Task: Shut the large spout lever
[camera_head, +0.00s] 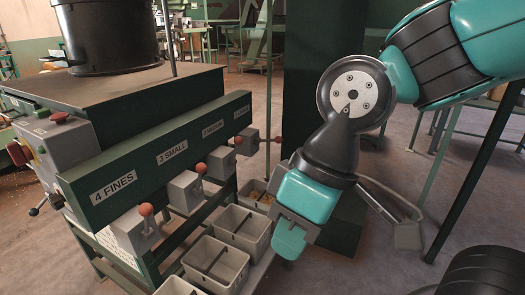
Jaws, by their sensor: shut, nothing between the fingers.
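My gripper (288,244) hangs from the teal and black arm, shut and empty. In the picture it is below the lever, over the right side of the bins, and apart from the lever. The exact depth between them cannot be told.
Three nearer spouts, medium (237,140), small (200,168) and fines (146,210), have orange knobs close to their boxes. Grey bins (243,228) stand below. A dark green post (318,80) rises behind my arm.

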